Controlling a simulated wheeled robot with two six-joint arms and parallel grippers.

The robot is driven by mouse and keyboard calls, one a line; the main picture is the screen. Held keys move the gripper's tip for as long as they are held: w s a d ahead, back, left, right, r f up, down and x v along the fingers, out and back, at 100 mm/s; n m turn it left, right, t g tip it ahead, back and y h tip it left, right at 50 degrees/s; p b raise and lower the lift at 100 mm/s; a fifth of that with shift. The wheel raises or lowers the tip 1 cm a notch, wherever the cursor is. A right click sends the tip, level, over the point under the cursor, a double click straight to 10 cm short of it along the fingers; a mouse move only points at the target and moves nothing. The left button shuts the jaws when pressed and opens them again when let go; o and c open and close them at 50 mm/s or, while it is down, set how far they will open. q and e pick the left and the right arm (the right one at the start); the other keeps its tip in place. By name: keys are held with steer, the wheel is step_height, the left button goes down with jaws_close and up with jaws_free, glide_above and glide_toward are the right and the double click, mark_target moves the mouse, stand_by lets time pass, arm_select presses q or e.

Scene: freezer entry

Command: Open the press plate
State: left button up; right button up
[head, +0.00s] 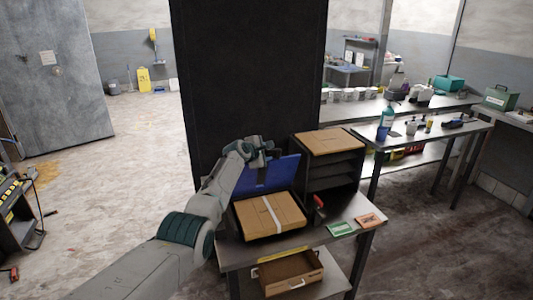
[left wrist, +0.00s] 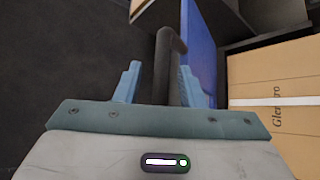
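The press plate is a blue panel (head: 268,175) standing raised behind a cardboard box (head: 270,217) with a white strip, on the small table. In the left wrist view the blue panel (left wrist: 204,40) is seen nearly edge-on, with the box (left wrist: 280,85) to its right. My left gripper (head: 262,146) is at the panel's top edge. In the left wrist view its fingers (left wrist: 160,85) are apart. A dark bent handle (left wrist: 165,65) lies between them, close to the right finger, with a gap to the left one. My right gripper is out of view.
A dark shelf unit (head: 332,165) with a cardboard top stands right of the panel. A green card (head: 341,229) and an orange card (head: 369,220) lie on the table (head: 290,241). An open drawer (head: 290,276) is below. A tall black panel (head: 250,70) rises behind.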

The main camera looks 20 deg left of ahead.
arm_select(q)
steer(key=v, duration=1)
steer(key=shift+s+a, duration=0.15)
steer(key=shift+s, duration=0.2)
steer(key=shift+r, duration=0.1)
stand_by(0.4)
